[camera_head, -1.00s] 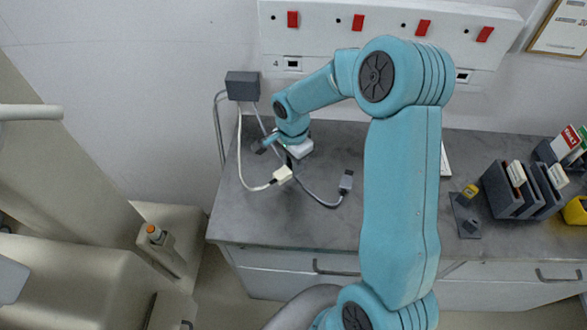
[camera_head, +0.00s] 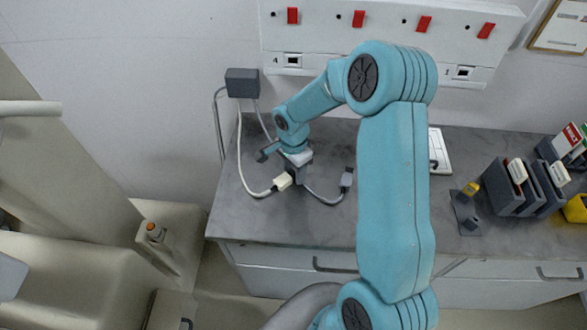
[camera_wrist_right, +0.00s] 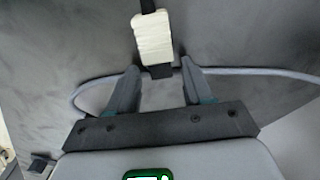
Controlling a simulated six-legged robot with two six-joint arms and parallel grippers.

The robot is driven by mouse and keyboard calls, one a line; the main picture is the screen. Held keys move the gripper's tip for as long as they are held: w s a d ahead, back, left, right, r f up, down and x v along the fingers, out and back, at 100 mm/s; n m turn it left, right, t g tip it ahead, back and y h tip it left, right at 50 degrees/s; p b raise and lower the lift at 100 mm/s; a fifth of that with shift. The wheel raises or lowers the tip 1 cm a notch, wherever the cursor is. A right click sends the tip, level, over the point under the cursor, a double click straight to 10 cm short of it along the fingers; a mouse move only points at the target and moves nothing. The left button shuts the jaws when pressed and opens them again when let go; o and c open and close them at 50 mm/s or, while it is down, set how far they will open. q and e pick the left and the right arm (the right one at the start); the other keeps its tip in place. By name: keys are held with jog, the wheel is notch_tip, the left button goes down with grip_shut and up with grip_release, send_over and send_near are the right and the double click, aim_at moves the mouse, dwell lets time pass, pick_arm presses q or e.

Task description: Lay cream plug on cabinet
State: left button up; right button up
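The cream plug (camera_head: 283,182) is at the end of a pale cable, over the left part of the grey cabinet top (camera_head: 290,222), and appears to lie on it. In the right wrist view the cream plug (camera_wrist_right: 153,38) is just beyond my right gripper (camera_wrist_right: 158,68). Its two fingers are apart, with a gap on each side of the plug's dark end. In the head view my right gripper (camera_head: 296,172) is low over the top, right beside the plug. My left gripper is not in view.
A grey plug (camera_head: 346,178) on a grey cable lies to the right. A dark box (camera_head: 242,83) on the wall feeds the cables. Grey holders (camera_head: 507,190) and a small dark piece (camera_head: 466,215) stand at the right. The front left of the top is clear.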

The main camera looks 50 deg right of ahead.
aim_at(293, 173)
notch_tip(293, 173, up, 13)
jog(key=b, duration=0.1)
jog(key=shift+f, duration=0.2)
dwell(0.5)
dwell(0.4)
